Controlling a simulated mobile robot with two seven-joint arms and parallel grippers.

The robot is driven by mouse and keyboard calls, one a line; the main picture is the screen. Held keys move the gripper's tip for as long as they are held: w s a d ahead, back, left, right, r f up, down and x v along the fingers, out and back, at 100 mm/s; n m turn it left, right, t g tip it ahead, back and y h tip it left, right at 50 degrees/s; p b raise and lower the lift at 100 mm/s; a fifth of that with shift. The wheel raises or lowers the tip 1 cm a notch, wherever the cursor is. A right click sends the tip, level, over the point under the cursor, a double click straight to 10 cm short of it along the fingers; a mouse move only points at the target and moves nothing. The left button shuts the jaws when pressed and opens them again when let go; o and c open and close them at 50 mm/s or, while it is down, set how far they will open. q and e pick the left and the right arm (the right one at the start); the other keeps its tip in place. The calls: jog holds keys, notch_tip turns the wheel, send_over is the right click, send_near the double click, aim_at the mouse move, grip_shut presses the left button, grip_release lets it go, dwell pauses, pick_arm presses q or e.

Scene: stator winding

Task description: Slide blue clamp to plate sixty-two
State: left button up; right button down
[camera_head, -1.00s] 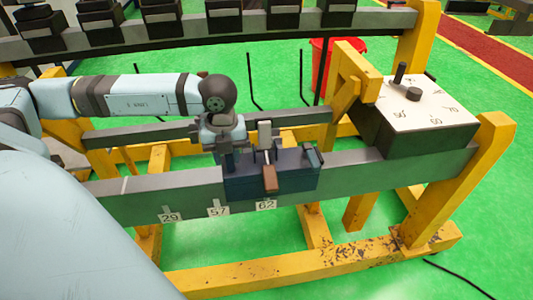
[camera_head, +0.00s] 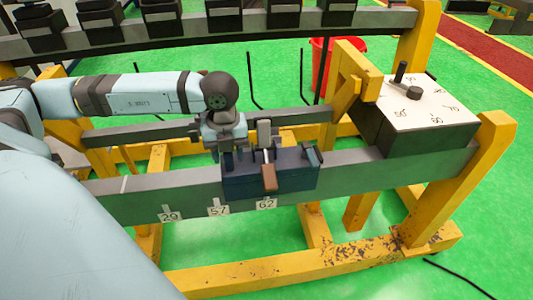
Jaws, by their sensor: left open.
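The dark blue clamp (camera_head: 297,178) sits on the grey rail (camera_head: 345,172), with a brown-tipped handle on its front. Plate sixty-two (camera_head: 266,204) is a small white label on the rail's front, just under the clamp's front. Plates 57 (camera_head: 218,211) and 29 (camera_head: 169,217) lie further left. My left gripper (camera_head: 228,162) is open and points down at the clamp's left end. Its fingertips are partly hidden, and I cannot tell whether they touch the clamp. My right gripper is not in view.
A dark box with a white numbered dial top (camera_head: 430,103) stands at the rail's right end. Yellow frame posts (camera_head: 480,150) support the rail. A red bucket (camera_head: 323,65) stands behind. The rail between the clamp and the box is clear.

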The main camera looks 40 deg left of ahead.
pick_arm(q)
notch_tip(320, 180, up, 10)
jog(key=p, duration=0.5)
jog(key=shift+f, duration=0.1)
dwell(0.4)
